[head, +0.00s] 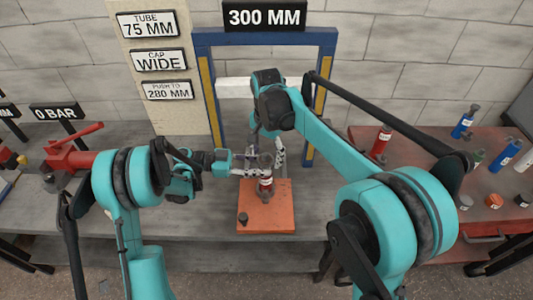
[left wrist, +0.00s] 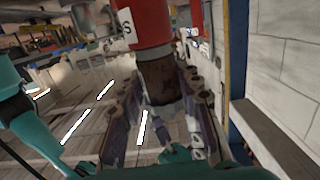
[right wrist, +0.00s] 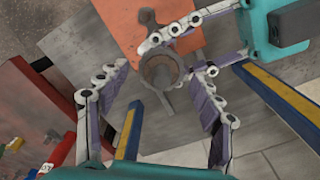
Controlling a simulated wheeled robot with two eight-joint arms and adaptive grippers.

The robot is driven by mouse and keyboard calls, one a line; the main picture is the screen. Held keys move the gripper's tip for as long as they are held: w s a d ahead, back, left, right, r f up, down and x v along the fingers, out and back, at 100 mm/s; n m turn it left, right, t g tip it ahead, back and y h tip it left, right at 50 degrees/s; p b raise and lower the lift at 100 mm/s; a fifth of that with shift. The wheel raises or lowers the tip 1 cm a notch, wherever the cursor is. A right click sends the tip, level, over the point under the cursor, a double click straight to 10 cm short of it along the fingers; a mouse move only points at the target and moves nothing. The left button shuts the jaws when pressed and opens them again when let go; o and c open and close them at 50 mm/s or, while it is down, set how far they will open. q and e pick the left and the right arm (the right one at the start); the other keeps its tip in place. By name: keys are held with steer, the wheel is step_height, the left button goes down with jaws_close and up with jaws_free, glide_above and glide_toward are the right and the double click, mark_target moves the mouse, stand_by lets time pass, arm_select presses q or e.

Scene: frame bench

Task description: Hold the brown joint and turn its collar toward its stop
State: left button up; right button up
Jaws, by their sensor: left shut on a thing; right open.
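The brown joint (head: 266,163) stands upright over an orange plate (head: 266,222) on the bench, with a red, white-labelled part (head: 266,184) below its brown section. My left gripper (head: 258,172) comes in from the left and is shut on the brown section (left wrist: 162,85), as the left wrist view shows. In the right wrist view the joint's round top (right wrist: 160,70) shows from above, with a bar sticking out from it. My right gripper (right wrist: 162,78) is above it, open, its fingers to either side and apart from it. I cannot tell the collar's stop.
A dark small part (head: 243,218) sits on the orange plate's front left. A blue frame (head: 208,90) stands behind.

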steer(key=c, duration=1.2)
steer(key=shift+o, duration=0.2)
